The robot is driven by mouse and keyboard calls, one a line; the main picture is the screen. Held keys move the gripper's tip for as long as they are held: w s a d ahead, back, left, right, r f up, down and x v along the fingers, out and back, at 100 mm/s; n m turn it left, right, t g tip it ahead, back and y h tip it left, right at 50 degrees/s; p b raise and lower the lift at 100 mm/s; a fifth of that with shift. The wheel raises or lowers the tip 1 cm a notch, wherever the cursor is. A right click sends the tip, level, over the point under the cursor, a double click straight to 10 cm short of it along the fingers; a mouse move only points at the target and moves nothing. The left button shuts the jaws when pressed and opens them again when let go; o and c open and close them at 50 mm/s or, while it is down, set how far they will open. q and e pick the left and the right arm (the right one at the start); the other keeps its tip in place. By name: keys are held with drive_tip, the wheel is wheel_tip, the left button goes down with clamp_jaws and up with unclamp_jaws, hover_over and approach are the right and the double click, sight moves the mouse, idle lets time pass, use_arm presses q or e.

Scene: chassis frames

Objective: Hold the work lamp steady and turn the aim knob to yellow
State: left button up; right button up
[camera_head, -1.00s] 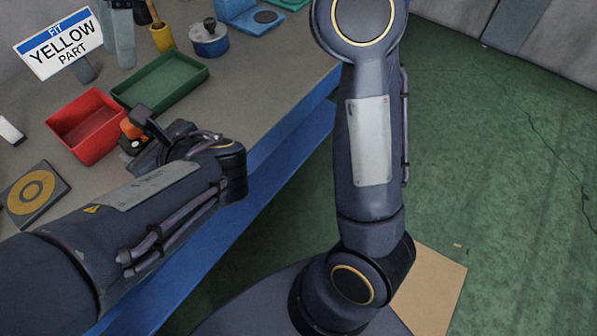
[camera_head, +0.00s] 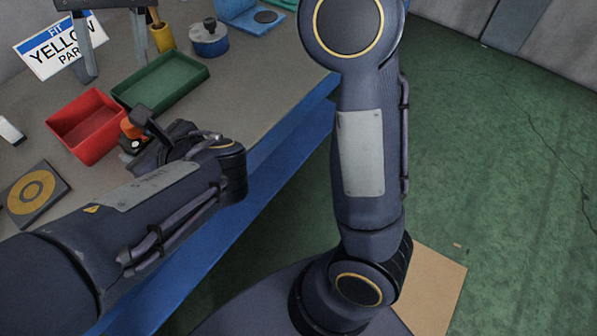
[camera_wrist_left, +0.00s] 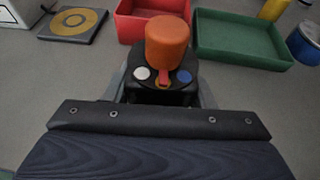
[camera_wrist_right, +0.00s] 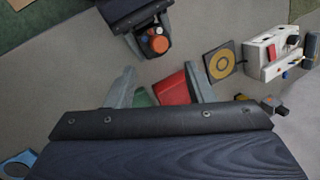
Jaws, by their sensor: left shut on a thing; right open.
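The work lamp (camera_wrist_left: 130,92) shows as a small black body with an orange cylindrical knob (camera_wrist_left: 167,45) on top. A red pointer (camera_wrist_left: 164,74) points to the near side, between a white dot (camera_wrist_left: 142,73) and a blue dot (camera_wrist_left: 184,76); a yellowish mark shows at its tip. My left gripper (camera_wrist_left: 162,96) is shut on the black body, one finger at each side. The knob also shows in the head view (camera_head: 131,129). My right gripper (camera_head: 112,45) is open and empty above the bench's far left; in its wrist view (camera_wrist_right: 160,90) the lamp is beyond its fingers.
A sign (camera_head: 50,55) reads "FIT YELLOW PART", partly hidden by my right gripper. A red bin (camera_head: 75,118) and green tray (camera_head: 175,75) stand beside the lamp. A plate with a yellow disc (camera_head: 35,193) lies at left. A blue pot (camera_head: 209,43) and yellow cup (camera_head: 162,38) stand farther back.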

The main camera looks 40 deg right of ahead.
drive_tip(key=s+d+f+m+t+y, duration=0.1)
drive_tip(key=s+d+f+m+t, duration=0.2)
drive_tip(key=d, duration=0.4)
drive_tip(key=s+d+f+m, duration=0.4)
drive_tip(key=d+m, duration=0.1)
drive_tip(key=d, duration=0.1)
drive_tip(key=s+d+f+n+t, duration=0.4)
drive_tip(key=s+f, duration=0.8)
drive_tip(key=f, duration=0.3)
drive_tip(key=shift+s+n+h, duration=0.35)
drive_tip(key=shift+n+h, duration=0.05)
drive_tip(key=shift+n, duration=0.5)
